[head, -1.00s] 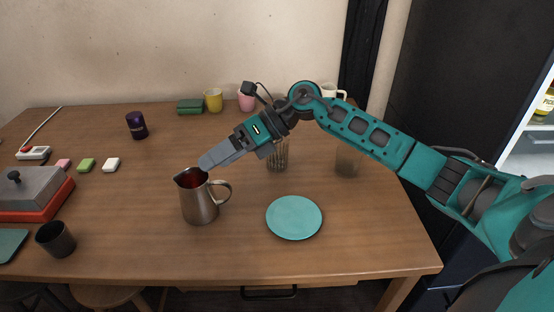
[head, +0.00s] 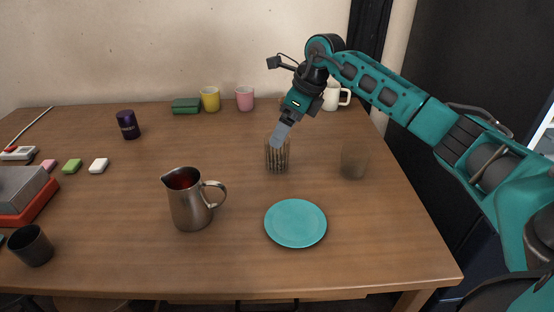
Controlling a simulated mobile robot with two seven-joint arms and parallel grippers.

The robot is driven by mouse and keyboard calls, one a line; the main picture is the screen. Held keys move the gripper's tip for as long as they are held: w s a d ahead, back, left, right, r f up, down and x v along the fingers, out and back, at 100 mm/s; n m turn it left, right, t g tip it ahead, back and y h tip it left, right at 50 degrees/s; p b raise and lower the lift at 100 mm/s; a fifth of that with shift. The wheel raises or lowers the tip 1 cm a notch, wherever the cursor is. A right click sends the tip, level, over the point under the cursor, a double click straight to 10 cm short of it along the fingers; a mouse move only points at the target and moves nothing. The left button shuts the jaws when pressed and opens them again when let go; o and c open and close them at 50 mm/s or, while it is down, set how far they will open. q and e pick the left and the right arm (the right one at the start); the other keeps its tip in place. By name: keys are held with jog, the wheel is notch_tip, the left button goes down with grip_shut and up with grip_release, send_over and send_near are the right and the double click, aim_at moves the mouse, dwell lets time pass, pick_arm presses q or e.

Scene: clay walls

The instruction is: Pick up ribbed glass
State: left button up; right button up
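The ribbed glass (head: 277,158) stands upright on the wooden table, behind the teal plate. It is clear with vertical ribs. My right gripper (head: 279,136) points down at the glass from above and behind, with its fingertips at the rim. The fingers overlap in this view, so I cannot tell whether they are open or whether they touch the glass. My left gripper is not in view.
A metal pitcher (head: 189,199) stands front left of the glass, and a teal plate (head: 295,223) lies in front. A smooth clear glass (head: 353,162) stands to the right. Yellow (head: 210,99), pink (head: 244,98) and white (head: 331,96) mugs stand at the back.

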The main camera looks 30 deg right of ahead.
aim_at(277, 153)
jog(key=b+x, duration=0.1)
jog(key=x, duration=0.4)
jog(key=shift+w+a+f, duration=0.1)
jog(key=shift+w+a, duration=0.05)
jog(key=c, duration=1.1)
jog(key=shift+c, duration=0.2)
jog(key=shift+r, duration=0.2)
